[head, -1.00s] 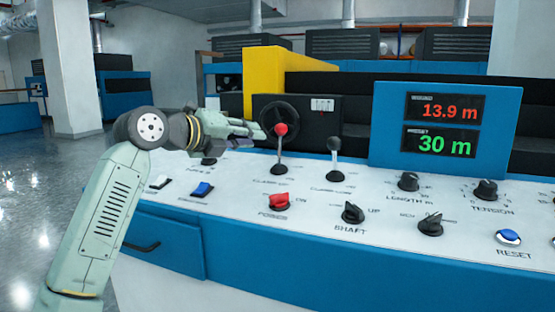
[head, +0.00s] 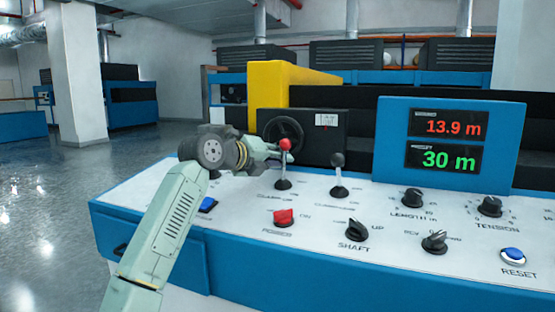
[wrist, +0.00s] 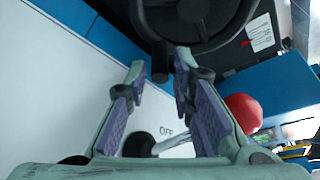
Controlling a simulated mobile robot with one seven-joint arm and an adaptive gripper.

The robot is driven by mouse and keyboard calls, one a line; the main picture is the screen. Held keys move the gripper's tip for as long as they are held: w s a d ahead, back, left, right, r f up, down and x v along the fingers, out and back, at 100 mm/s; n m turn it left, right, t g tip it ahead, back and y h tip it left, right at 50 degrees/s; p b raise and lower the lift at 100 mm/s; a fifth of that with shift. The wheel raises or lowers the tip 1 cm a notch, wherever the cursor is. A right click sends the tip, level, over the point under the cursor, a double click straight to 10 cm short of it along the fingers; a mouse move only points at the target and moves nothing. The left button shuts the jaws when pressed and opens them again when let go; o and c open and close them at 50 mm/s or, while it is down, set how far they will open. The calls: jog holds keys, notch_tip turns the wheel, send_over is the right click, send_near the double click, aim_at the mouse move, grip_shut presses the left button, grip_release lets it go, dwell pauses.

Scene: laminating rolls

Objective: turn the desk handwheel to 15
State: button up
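The black desk handwheel (head: 284,132) is on the dark box at the back of the desk, partly hidden by the red-knobbed lever. In the wrist view, the wheel's lower rim (wrist: 205,45) fills the top. A short dark grip (wrist: 161,65) sticks out from the rim, between the fingertips or just beyond them; contact cannot be told. My gripper (wrist: 160,72) is open, its two purple-padded fingers apart. A white label (head: 326,119) beside the wheel is too small to read.
The red-knobbed lever (head: 285,144) stands close to my gripper, its red ball (wrist: 243,112) right of the fingers. A black-knobbed lever (head: 338,160) is farther right. The display panel (head: 391,140) reads 13.9 m and 30 m. Knobs and switches fill the desk front.

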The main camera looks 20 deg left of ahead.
grip_shut()
dwell(0.3)
jog(key=shift+a+r+m+y+p, duration=0.15)
jog(key=shift+a+m+y+p, duration=0.25)
jog(key=shift+m, duration=0.2)
jog(key=shift+a+m+g+y, duration=0.25)
jog(key=shift+m+g+y, duration=0.05)
jog(key=shift+m, duration=0.2)
grip_release()
